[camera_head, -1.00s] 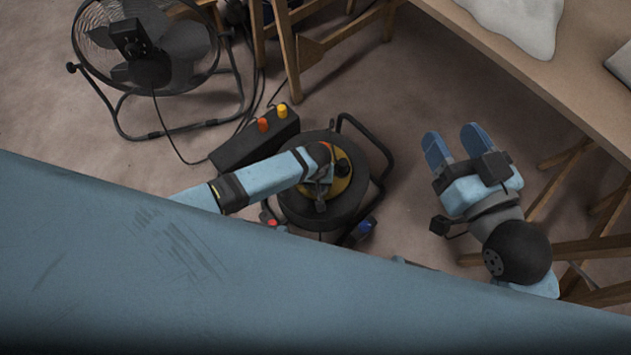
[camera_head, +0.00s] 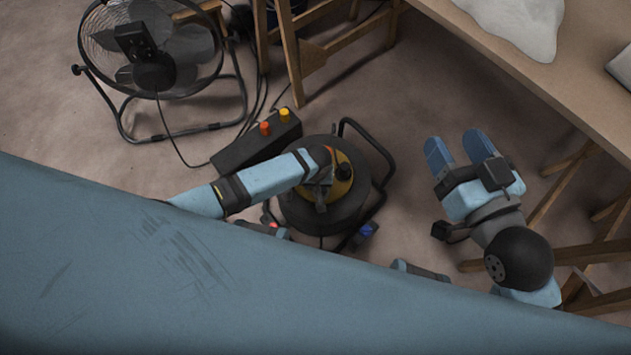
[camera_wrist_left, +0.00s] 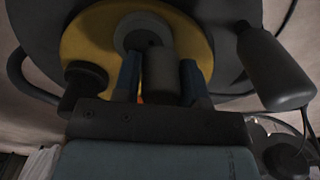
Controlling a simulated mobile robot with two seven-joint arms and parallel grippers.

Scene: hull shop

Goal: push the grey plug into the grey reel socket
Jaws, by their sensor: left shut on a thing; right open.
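The cable reel (camera_head: 352,211) stands on the floor below the bench edge, with a yellow disc (camera_head: 343,178) on its face. My left gripper (camera_wrist_left: 160,78) is over that disc, shut on the grey plug (camera_wrist_left: 161,76), which sits between its two blue fingers. The round grey reel socket (camera_wrist_left: 135,24) shows just beyond the plug in the left wrist view. The plug overlaps it there; I cannot tell how deep it sits. In the head view my left arm hides plug and socket. My right gripper (camera_head: 455,143) is open and empty, right of the reel.
A black box with an orange and a yellow knob (camera_head: 256,141) lies left of the reel. A fan (camera_head: 150,55) stands at the back left, cables near it. Wooden trestles and a table (camera_head: 560,85) are at the right. A dark cylinder (camera_wrist_left: 83,85) stands left of the plug.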

